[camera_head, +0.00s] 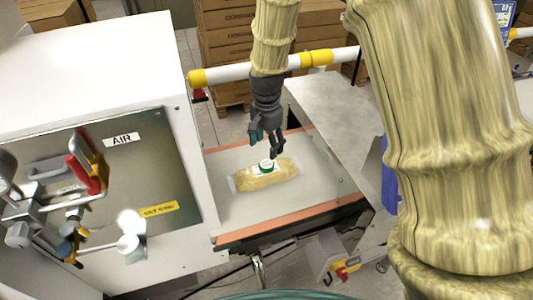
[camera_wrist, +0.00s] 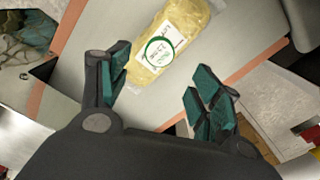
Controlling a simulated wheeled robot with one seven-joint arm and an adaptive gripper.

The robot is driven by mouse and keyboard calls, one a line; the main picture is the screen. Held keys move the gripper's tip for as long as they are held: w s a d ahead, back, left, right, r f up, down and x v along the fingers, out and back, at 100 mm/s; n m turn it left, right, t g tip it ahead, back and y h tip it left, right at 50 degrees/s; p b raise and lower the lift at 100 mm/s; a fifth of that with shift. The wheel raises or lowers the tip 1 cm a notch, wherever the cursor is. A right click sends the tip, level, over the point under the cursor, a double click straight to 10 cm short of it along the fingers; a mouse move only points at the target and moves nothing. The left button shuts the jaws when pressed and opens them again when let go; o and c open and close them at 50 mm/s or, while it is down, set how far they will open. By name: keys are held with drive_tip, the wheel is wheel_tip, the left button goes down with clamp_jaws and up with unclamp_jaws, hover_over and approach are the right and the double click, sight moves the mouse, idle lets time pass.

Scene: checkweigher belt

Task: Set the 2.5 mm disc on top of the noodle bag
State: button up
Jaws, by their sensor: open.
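The noodle bag (camera_head: 281,173), a clear pack of yellow noodles with a white label, lies flat on the belt (camera_head: 238,208). It also shows in the wrist view (camera_wrist: 190,22). The 2.5 mm disc (camera_head: 266,165), white with a green rim, rests on top of the bag, over its label. In the wrist view the disc (camera_wrist: 158,51) lies face up with small print that I cannot fully read. My gripper (camera_head: 265,146) is just above the disc, pointing down. In the wrist view its teal-padded fingers (camera_wrist: 160,72) are spread apart, with nothing held between them.
A white cabinet with a steel panel (camera_head: 135,175) stands left of the belt. A white rail with yellow collars (camera_head: 235,72) runs behind it. Orange strips (camera_head: 290,222) edge the belt. A grey table (camera_head: 335,115) lies to the right, and cardboard boxes (camera_head: 225,45) stand behind.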

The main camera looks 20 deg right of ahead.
drive_tip(key=shift+r+b, duration=0.45)
drive_tip(key=shift+r, duration=1.45)
